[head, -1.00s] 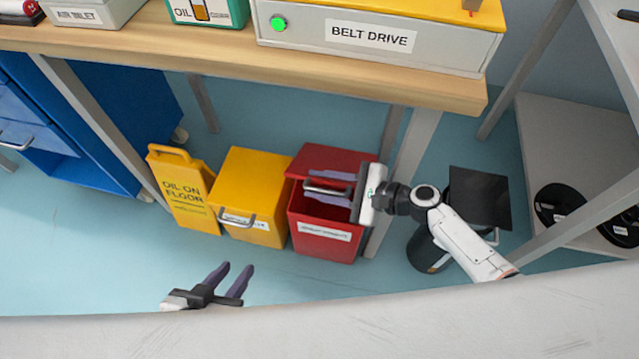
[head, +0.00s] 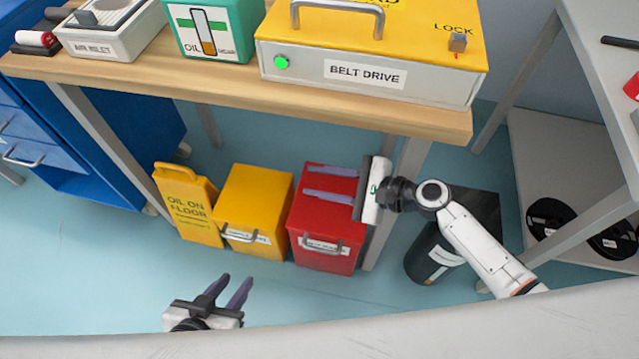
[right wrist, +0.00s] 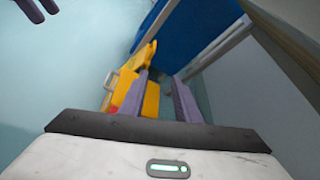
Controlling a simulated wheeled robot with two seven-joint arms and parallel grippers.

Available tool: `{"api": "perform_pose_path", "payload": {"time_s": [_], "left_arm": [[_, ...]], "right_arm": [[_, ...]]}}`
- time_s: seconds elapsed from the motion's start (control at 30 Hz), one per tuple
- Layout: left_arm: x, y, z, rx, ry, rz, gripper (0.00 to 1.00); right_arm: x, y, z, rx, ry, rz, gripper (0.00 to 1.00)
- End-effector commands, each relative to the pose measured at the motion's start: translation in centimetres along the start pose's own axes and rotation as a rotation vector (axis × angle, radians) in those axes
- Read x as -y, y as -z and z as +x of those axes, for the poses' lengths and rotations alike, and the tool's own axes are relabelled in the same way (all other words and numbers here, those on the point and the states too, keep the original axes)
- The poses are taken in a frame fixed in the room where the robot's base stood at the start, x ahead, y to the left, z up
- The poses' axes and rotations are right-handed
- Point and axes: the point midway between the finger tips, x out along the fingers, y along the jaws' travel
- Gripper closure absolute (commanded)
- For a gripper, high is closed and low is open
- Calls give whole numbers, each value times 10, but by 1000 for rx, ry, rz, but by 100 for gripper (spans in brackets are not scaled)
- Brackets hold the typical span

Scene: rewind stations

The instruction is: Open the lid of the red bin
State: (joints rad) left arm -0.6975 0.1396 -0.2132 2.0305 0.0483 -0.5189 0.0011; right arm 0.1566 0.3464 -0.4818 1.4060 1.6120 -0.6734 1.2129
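The red bin (head: 322,258) stands on the floor under the bench, in the middle of the head view. Its red lid (head: 328,215) is down, with a metal handle (head: 325,246) at its front edge, in front of a white label. My right gripper (head: 307,179) reaches in from the right, its two fingers apart and empty over the rear part of the lid. I cannot tell whether they touch it. In the right wrist view the fingers (right wrist: 162,97) are also apart. My left gripper (head: 238,280) is open and empty, low in front of the yellow bin.
A yellow bin (head: 256,205) stands close left of the red bin, then a yellow floor sign (head: 186,210). A bench leg (head: 393,215) stands just right of the red bin. A black bin (head: 436,257) is further right. The front floor is clear.

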Motion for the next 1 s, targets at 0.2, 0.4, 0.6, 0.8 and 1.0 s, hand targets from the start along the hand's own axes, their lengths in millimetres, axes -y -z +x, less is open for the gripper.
{"api": "perform_pose_path", "payload": {"time_s": [0.2,0.4,0.6,0.8,1.0], "left_arm": [[-1,-1,1,2,0,-3,69],[-1,-1,2,4,0,-3,69],[-1,0,0,4,-1,-3,69],[-2,10,-8,2,0,-4,69],[-3,19,-20,6,3,-5,69]], "right_arm": [[0,0,0,-1,-1,0,70],[0,0,0,-1,-1,1,70],[-4,0,-1,-7,-3,-18,70],[-49,6,-11,-110,-35,-329,70],[-107,18,-54,-329,-145,-961,70]]}}
